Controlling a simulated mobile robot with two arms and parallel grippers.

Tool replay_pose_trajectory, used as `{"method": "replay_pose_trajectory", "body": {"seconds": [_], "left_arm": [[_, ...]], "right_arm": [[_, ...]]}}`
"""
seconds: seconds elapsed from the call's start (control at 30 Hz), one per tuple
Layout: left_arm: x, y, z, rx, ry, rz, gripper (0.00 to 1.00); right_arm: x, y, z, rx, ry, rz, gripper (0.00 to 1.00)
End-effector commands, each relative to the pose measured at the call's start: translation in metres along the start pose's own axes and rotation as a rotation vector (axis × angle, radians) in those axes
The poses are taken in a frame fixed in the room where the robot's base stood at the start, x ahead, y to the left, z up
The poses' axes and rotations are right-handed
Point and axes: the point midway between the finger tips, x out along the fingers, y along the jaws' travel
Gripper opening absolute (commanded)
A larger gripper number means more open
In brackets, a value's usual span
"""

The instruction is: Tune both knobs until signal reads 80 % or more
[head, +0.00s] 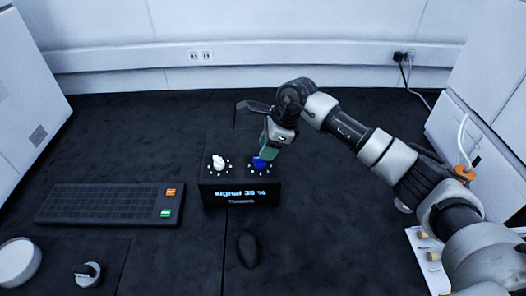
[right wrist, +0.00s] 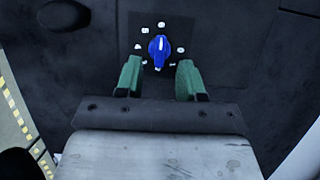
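A dark control box (head: 216,187) stands on the bench, its display (head: 240,193) reading "signal 35 %". A white knob (head: 218,162) is on its left and a blue knob (head: 259,163) on its right, each ringed by pale marks. My right gripper (head: 266,150) is over the blue knob. In the right wrist view the blue knob (right wrist: 158,50) shows between and just beyond the green fingertips of my right gripper (right wrist: 158,68). The fingers are apart, with a gap to the knob on both sides. The left gripper is not in view.
A dark keyboard (head: 100,203) with an orange and a green key lies left of the box. A black mouse (head: 248,249) lies in front of it. White cabinets (head: 25,90) flank the bench. A white dish (head: 17,262) is at the front left.

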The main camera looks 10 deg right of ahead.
Motion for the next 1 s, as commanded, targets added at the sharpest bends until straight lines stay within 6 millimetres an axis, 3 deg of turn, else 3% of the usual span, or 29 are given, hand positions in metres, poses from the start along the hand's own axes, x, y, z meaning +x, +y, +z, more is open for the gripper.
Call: {"method": "replay_pose_trajectory", "body": {"seconds": [0.2,0.57,0.83,1.0], "left_arm": [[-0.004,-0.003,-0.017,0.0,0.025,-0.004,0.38],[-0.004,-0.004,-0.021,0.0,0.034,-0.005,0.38],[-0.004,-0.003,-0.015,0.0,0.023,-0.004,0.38],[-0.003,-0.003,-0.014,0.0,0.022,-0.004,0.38]], "right_arm": [[0.026,0.0,0.0,0.0,0.001,0.001,0.38],[0.032,0.0,0.0,-0.001,0.0,-0.001,0.38],[0.032,0.0,0.0,-0.001,0.0,-0.001,0.0],[0.032,0.0,0.0,-0.003,0.0,0.0,0.0]]}}
